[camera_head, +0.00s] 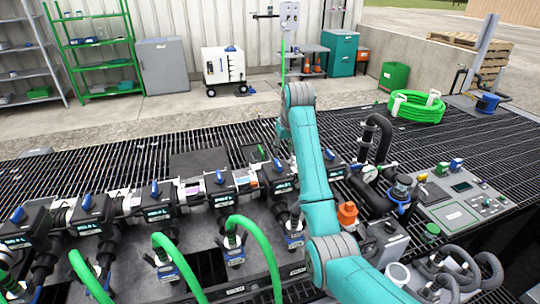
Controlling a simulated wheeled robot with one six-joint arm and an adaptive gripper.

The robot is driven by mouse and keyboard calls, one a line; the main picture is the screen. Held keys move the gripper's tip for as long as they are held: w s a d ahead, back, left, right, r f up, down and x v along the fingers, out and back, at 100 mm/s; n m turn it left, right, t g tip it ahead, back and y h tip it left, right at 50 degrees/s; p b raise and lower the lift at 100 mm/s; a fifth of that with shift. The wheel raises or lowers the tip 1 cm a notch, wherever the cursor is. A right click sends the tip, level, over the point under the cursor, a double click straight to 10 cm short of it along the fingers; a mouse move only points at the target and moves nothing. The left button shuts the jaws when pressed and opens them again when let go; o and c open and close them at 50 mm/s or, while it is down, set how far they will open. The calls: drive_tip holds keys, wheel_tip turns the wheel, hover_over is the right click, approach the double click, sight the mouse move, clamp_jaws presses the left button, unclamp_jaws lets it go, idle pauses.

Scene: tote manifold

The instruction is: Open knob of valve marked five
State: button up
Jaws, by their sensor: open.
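A row of black valve units with small lit displays and blue knobs runs across the manifold from lower left to centre. Knobs show at the far left (18,214), then along the row (87,201), (155,188), (219,177), (277,165) and at the right end (329,154). The markings are too small to read, so I cannot tell which valve is marked five or how its knob is turned. My teal arm rises from the lower right and bends over beyond the right part of the row. My gripper is hidden behind the arm.
Green hoses (255,240) arch from the front of the manifold. A black pipe loop (380,138), an orange-capped part (347,213) and a control panel (465,200) stand to the right. Dark grating (120,155) lies behind the row. Shelves (95,50) and a white cart (224,68) stand farther back.

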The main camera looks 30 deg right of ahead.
sight(278, 162)
drive_tip(key=x, duration=1)
drive_tip(key=shift+w+d+f, duration=0.1)
drive_tip(key=shift+w+f, duration=0.05)
drive_tip(key=shift+w, duration=0.3)
clamp_jaws()
